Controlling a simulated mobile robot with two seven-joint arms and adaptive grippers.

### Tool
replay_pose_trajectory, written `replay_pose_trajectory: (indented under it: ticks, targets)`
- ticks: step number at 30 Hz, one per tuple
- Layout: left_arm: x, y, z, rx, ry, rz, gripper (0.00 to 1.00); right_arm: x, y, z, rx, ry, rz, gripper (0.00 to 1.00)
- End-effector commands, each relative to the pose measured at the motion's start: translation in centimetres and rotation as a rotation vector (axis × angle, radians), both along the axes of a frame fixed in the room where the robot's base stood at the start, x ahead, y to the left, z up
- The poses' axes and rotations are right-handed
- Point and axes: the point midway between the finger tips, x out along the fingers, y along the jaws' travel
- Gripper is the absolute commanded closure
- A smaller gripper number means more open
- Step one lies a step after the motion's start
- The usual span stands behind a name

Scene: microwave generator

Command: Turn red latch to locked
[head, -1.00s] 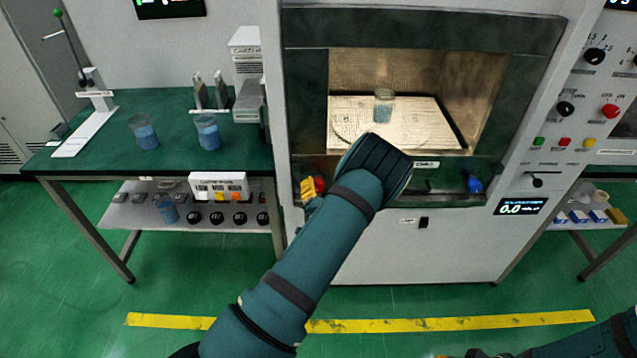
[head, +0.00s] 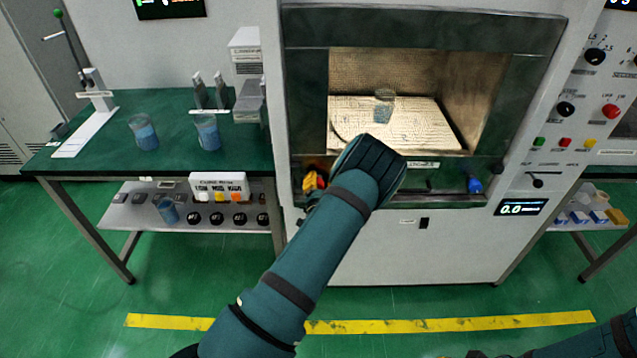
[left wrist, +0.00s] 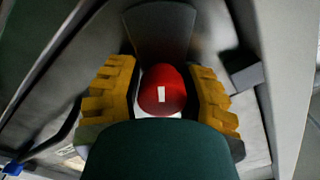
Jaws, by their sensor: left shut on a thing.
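The red latch (left wrist: 163,90) is a rounded red knob with a small white mark, on the front of the microwave generator (head: 375,260). In the left wrist view it sits between the two yellow fingers of my left gripper (left wrist: 163,98), which is shut on it. In the head view the left gripper (head: 314,182) is at the lower left of the chamber opening, with a bit of red beside the yellow fingers. My forearm hides part of the panel there. My right gripper is not clearly in view; only part of my right arm shows at the lower right corner.
A glass beaker (head: 384,106) with bluish contents stands inside the open chamber. A blue latch (head: 473,184) is at the lower right of the opening. A green table (head: 100,130) with beakers stands at left. A control panel (head: 565,120) is at right.

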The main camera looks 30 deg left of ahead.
Motion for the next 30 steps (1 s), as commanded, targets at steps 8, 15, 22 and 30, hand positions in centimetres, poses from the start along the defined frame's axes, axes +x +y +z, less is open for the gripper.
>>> replay_pose_trajectory:
  ticks: [8, 15, 22, 30]
  targets:
    - [0.0, 0.1, 0.0, 0.075, 0.042, 0.002, 0.96, -0.1, 0.0, -0.5, 0.0, 0.003, 0.002, 1.0]
    - [0.0, 0.1, 0.0, 0.231, 0.136, 0.003, 0.96, -0.3, 0.1, -1.5, 0.002, 0.006, 0.006, 1.0]
    - [0.0, 0.1, 0.0, 0.419, 0.251, 0.002, 0.96, -0.1, 0.0, -2.5, 0.001, 0.001, 0.005, 1.0]
    - [0.0, 0.1, 0.0, 0.638, 0.385, 0.003, 0.96, 0.1, 0.0, -3.5, -0.001, -0.003, 0.003, 1.0]
